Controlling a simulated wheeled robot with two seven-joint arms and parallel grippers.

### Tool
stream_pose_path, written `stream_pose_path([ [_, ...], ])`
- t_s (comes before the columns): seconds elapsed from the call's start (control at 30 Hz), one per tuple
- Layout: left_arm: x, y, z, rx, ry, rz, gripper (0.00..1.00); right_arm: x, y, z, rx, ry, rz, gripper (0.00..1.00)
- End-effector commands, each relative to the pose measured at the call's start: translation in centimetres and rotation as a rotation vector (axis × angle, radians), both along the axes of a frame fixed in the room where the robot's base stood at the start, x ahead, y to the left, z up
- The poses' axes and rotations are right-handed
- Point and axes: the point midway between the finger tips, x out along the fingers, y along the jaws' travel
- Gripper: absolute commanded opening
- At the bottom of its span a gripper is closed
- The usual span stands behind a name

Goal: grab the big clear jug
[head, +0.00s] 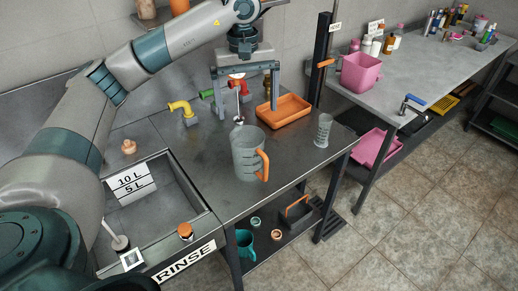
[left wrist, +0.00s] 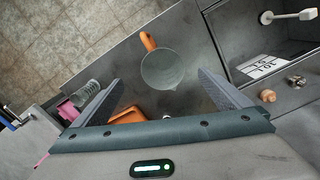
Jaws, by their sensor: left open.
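The big clear jug (head: 247,152) is a grey, see-through measuring jug with an orange handle. It stands upright on the dark worktop. In the left wrist view the jug (left wrist: 166,68) shows from above, its handle toward the top left. My left gripper (head: 246,110) is open and empty. It points down behind and above the jug in the head view. In the left wrist view its fingers (left wrist: 158,80) lie to either side of the jug's outline, apart from it. My right gripper is not in view.
A sink (head: 190,198) is left of the jug. An orange tray (head: 285,110) and a clear graduated cylinder (head: 323,131) stand behind and right of it. Yellow and green taps (head: 182,110) are at the back. A pink tub (head: 360,72) is on the far bench.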

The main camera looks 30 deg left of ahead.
Motion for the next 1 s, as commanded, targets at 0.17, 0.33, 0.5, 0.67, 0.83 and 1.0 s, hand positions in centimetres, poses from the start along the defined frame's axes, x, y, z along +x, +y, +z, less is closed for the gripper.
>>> stream_pose_path([
  [0.17, -0.1, 1.1, 0.5, 0.033, 0.003, 0.003, 0.97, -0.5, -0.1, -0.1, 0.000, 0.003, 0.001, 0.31],
  [0.33, -0.1, 1.1, 0.5, 0.033, 0.003, 0.003, 0.97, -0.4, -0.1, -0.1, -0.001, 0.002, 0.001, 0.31],
  [0.5, -0.1, 1.1, 0.4, 0.032, 0.004, 0.003, 0.97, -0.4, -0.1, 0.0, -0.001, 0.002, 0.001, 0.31],
  [0.67, -0.1, 1.1, -0.5, 0.031, 0.006, 0.003, 0.97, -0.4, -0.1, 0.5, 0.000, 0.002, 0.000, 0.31],
  [0.83, -0.2, 1.1, -2.8, 0.032, 0.008, 0.004, 0.97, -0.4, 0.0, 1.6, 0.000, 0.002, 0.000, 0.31],
  [1.0, -0.2, 1.0, -5.9, 0.030, 0.008, 0.002, 0.97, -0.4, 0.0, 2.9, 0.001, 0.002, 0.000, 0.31],
])
